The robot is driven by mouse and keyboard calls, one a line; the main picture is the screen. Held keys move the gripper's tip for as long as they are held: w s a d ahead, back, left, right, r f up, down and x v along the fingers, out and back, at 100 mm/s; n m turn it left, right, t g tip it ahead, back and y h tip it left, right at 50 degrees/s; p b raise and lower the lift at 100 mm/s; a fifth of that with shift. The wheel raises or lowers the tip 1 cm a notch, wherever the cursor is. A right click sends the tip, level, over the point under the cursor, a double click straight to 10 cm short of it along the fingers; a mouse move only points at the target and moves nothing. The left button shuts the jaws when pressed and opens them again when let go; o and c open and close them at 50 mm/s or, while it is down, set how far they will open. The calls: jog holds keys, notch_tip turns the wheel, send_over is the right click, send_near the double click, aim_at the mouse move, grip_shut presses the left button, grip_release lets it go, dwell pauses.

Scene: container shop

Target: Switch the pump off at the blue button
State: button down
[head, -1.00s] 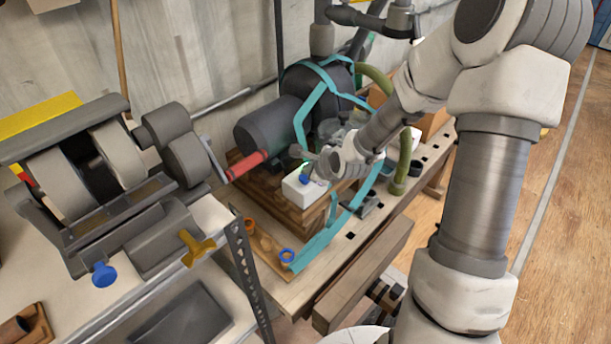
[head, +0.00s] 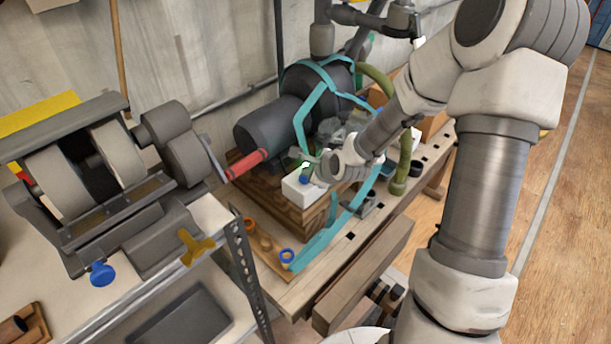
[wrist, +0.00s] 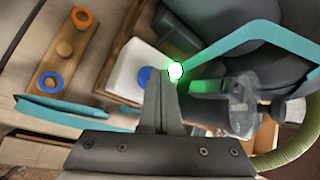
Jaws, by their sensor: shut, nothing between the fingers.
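The white switch box (head: 296,193) sits on a wooden block beside the dark pump (head: 270,125). It also shows in the wrist view (wrist: 125,72). The blue button (head: 304,180) is on its top face; in the wrist view the button (wrist: 145,74) shows just beyond my fingertips. A lamp (wrist: 175,70) beside it glows bright green. My gripper (wrist: 161,85) is shut and empty, its tips close to the button and lamp. Whether it touches the button cannot be told. In the head view my gripper (head: 320,160) is small and partly hidden by my wrist.
A green hose (head: 400,165) is on the right. A wooden board (wrist: 62,50) with orange and blue rings lies in front. A grey roller machine (head: 100,185) with another blue knob stands left.

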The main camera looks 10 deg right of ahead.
jog(key=shift+r, duration=0.1)
jog(key=shift+r+p, duration=0.35)
jog(key=shift+p, duration=0.25)
notch_tip(320, 180, up, 6)
jog(key=p, duration=0.5)
jog(key=shift+p, duration=0.4)
